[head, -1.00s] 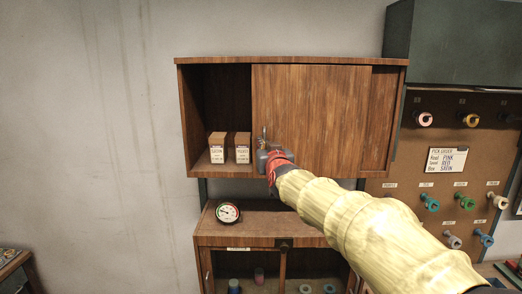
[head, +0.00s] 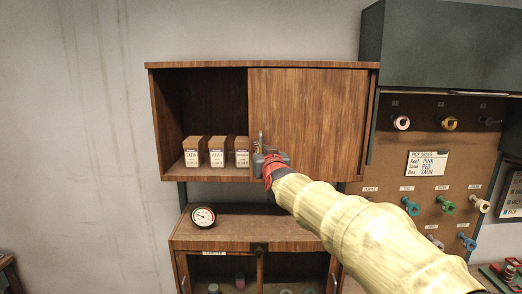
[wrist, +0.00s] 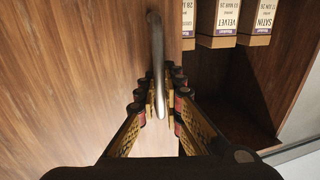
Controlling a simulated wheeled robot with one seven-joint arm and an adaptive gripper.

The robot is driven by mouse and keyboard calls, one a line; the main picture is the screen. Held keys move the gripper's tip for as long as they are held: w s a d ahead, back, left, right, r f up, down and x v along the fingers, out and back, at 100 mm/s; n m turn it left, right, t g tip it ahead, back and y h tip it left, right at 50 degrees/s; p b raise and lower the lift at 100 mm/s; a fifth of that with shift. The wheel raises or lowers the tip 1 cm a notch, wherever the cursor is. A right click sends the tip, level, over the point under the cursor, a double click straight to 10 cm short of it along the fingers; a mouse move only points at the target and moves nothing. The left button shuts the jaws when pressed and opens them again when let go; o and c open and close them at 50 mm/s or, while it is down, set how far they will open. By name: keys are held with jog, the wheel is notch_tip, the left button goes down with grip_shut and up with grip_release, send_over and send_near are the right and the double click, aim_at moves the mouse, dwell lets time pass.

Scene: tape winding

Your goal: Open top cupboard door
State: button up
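The top cupboard (head: 262,65) hangs on the wall, with its left part open. Its wooden sliding door (head: 315,115) covers the right part and fills the left side of the wrist view (wrist: 75,70). A metal bar handle (head: 261,138) stands upright near the door's left edge. My gripper (head: 262,152) is at this handle. In the wrist view my gripper (wrist: 160,98) has its fingers on both sides of the handle (wrist: 157,55), closed in on it. The exact finger contact is partly hidden.
Labelled boxes (head: 217,152) stand on the cupboard's open shelf, left of the door. A lower cabinet (head: 245,225) with a round gauge (head: 203,216) stands below. A spool board (head: 450,170) is at right. Bare wall lies at left.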

jog(key=shift+o, duration=0.3)
jog(key=shift+s, duration=0.1)
jog(key=s+d, duration=0.1)
jog(key=s, duration=1)
jog(key=shift+s+d, duration=0.35)
jog(key=shift+d, duration=0.05)
jog(key=s+a+f+g, duration=0.1)
jog(key=s+f+g, duration=0.25)
jog(key=f, duration=0.55)
jog(key=s+a+f+g, duration=0.1)
jog(key=s+f+g, duration=0.25)
jog(key=f, duration=0.45)
jog(key=s+d+f+g+h+b, duration=0.1)
jog(key=s+d+f+b, duration=0.3)
jog(key=s+f, duration=0.4)
jog(key=s+d+f+m+g+h+b, duration=0.1)
jog(key=s+d+f+b, duration=0.4)
jog(key=s, duration=0.8)
jog(key=s+d+f+g+b, duration=0.3)
jog(key=s+d+f, duration=0.4)
jog(key=s+f, duration=0.4)
jog(key=shift+d+f+m+h+b, duration=0.35)
jog(key=shift+f+m+h+b, duration=0.1)
jog(key=shift+b, duration=0.3)
